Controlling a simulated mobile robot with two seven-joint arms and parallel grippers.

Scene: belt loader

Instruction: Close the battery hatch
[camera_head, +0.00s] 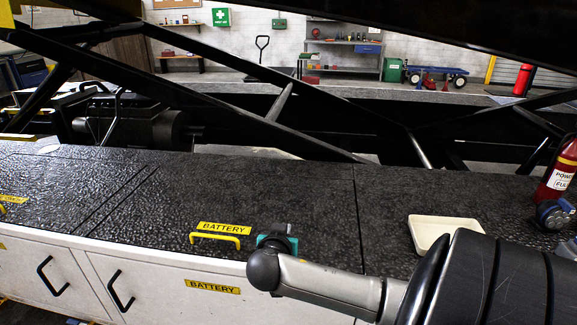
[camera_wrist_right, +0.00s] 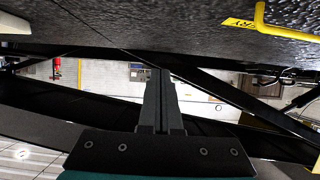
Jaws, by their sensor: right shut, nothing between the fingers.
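The battery hatch (camera_head: 250,190) is a black textured lid in the top deck. It lies flat, about level with the panels beside it, with dark seams at both sides. Its yellow BATTERY label (camera_head: 224,228) and yellow handle (camera_head: 215,238) are near the front edge. My right gripper (camera_head: 278,242) is just right of the handle, over the hatch's front part; my wrist hides most of it. In the right wrist view its fingers (camera_wrist_right: 160,78) are together and empty, apart from the yellow handle (camera_wrist_right: 285,28). My left gripper is not in view.
A cream tray (camera_head: 443,229) and a red fire extinguisher (camera_head: 560,172) are on the deck at right. Dark diagonal beams (camera_head: 250,72) cross behind the deck. White front doors (camera_head: 150,285) with black handles are below. Another yellow handle (camera_head: 12,199) is at far left.

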